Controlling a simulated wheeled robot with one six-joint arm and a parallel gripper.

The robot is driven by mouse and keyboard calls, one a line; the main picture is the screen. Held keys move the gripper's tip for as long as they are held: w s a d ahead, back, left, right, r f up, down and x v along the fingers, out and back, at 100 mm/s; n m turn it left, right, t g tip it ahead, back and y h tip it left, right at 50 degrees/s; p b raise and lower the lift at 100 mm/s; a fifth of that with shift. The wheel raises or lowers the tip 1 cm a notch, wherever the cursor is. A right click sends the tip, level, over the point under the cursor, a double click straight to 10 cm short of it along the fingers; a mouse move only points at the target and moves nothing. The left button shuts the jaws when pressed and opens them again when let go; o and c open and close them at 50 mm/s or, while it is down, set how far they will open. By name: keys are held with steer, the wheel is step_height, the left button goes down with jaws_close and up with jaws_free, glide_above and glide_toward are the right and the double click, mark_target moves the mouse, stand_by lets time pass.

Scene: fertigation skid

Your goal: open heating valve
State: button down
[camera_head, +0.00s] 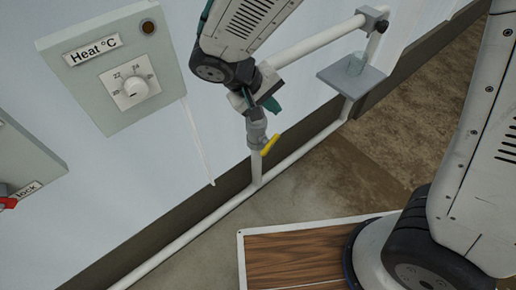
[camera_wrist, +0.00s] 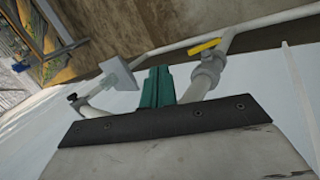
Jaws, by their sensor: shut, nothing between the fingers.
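The heating valve is a grey valve body (camera_head: 257,133) with a yellow lever (camera_head: 270,145) on a white vertical pipe near the wall. In the wrist view the yellow lever (camera_wrist: 203,47) juts left from the pipe, and the grey body (camera_wrist: 208,72) sits just right of my fingers. My gripper (camera_wrist: 158,86) is shut and empty, with its green fingers together. In the head view my gripper (camera_head: 271,104) is just above the valve. I cannot tell whether it touches the pipe.
A box labelled "Heat °C" with a dial (camera_head: 131,90) is on the wall at left. A box labelled "lock" (camera_head: 25,165) is at the far left. A white pipe (camera_head: 205,225) runs low along the wall. The floor right of the valve is clear.

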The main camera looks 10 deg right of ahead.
mark_target(268, 143)
steer(key=s+a+f+n+t, duration=0.2)
steer(key=a+f, duration=0.9)
steer(key=f, duration=0.1)
steer(key=shift+n+t, duration=0.3)
steer(key=shift+n, duration=0.1)
steer(key=shift+d+f, duration=0.1)
steer(key=shift+f, duration=0.05)
steer(key=x, duration=1.4)
steer(key=shift+d, duration=0.15)
